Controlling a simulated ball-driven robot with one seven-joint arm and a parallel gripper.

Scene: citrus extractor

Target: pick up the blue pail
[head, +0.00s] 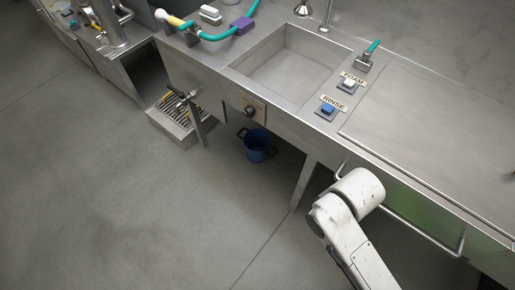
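The blue pail (257,147) stands on the floor under the steel sink counter, in the middle of the head view. It is dark blue and looks upright, with dark handle-like parts at its sides. The counter's front edge is just above it in the picture. My white arm shows at the lower right, apart from the pail. My gripper is not in view.
A steel counter (420,150) with a sink basin (290,68) runs above the pail. A counter leg (303,184) stands right of the pail. A grated floor box (178,118) and a post with a valve are to its left. Open floor (130,210) lies in front.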

